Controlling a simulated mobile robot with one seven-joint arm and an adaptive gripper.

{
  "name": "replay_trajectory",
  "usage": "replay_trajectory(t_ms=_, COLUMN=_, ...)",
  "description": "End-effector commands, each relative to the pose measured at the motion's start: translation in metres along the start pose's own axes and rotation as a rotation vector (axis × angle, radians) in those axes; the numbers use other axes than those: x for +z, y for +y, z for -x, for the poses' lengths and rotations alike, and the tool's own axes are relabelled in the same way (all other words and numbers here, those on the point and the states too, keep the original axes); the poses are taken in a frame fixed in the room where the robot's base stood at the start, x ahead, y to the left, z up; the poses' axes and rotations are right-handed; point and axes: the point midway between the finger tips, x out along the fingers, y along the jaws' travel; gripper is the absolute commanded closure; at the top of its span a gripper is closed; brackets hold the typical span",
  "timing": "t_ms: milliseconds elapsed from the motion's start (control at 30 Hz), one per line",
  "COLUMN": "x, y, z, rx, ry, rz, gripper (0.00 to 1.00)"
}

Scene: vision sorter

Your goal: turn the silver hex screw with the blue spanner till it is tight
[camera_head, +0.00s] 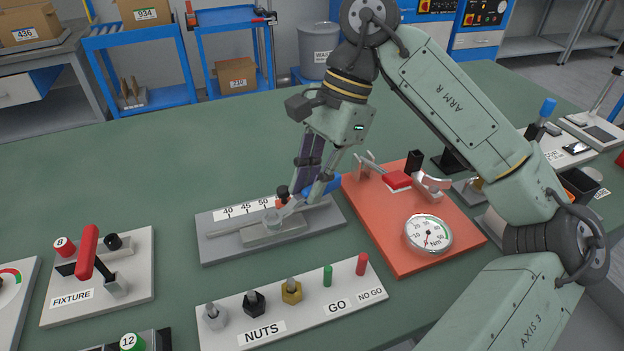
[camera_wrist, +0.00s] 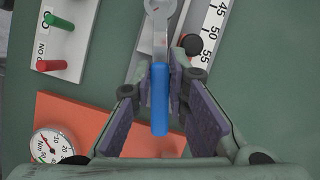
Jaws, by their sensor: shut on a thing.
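The spanner (camera_wrist: 160,98) has a blue handle and a silver shaft; its blue handle also shows in the head view (camera_head: 326,186). My gripper (camera_wrist: 161,82) is shut on the handle near the shaft, and the fingers show in the head view (camera_head: 312,192). The spanner's silver head lies over the raised block (camera_head: 268,232) on the grey scale plate (camera_head: 215,249), around or beside the silver hex screw (camera_head: 272,216). The screw is small and partly covered, so I cannot tell how fully the head seats on it.
A black knob (camera_wrist: 192,44) stands beside the spanner by the number scale. The orange board (camera_head: 405,262) with a round dial (camera_head: 428,234) is close on the right. The nuts and gauge-pin board (camera_head: 290,318) is in front; the fixture board (camera_head: 130,285) is left. Green table behind is clear.

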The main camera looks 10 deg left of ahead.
Motion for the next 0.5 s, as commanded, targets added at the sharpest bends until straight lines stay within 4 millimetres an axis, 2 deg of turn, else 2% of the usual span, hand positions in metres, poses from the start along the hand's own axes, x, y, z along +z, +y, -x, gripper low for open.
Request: replay_trajectory(t_ms=500, x=-0.0022, y=-0.0001, z=-0.0056, rx=0.000, ry=0.000, rz=0.000, gripper=1.00)
